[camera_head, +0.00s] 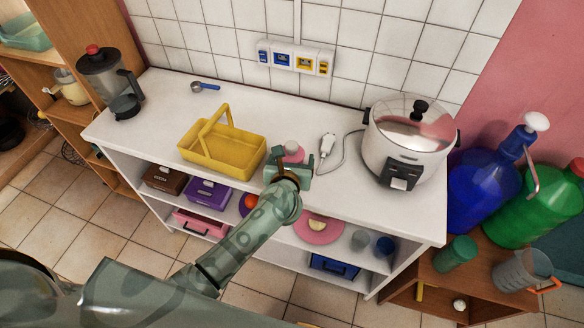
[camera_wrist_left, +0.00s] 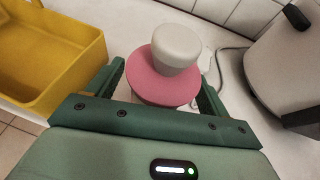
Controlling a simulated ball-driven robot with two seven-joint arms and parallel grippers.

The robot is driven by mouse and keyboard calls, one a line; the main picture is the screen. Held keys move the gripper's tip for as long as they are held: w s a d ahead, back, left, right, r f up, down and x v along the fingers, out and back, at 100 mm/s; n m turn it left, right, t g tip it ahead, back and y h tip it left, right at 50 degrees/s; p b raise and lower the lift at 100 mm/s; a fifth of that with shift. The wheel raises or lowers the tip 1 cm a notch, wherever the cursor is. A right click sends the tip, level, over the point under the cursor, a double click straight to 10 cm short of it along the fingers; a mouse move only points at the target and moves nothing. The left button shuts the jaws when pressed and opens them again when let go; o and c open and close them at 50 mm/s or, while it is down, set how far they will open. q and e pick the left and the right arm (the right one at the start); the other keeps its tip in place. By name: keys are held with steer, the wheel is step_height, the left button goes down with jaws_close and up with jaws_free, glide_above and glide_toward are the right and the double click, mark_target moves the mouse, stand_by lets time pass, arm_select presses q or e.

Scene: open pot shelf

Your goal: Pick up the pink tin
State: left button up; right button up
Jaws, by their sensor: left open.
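The pink tin (camera_head: 298,156) is on the white counter top, a round pink piece with a pale grey knob on top. It also shows in the left wrist view (camera_wrist_left: 160,88), where its base is hidden. My left gripper (camera_head: 288,166) is open at the tin. In the left wrist view its green fingers lie on either side of the tin's near part, and I cannot tell whether they touch it. My right gripper is not in view.
A yellow basket (camera_head: 222,150) with a raised handle stands close on the left. A rice cooker (camera_head: 405,145) stands on the right, with its cord and white plug (camera_head: 326,146) beside the tin. A coffee maker (camera_head: 113,80) and blue scoop (camera_head: 204,86) are further left.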

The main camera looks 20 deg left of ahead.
arm_select(q)
steer(key=c, duration=1.2)
steer(key=shift+r, duration=0.15)
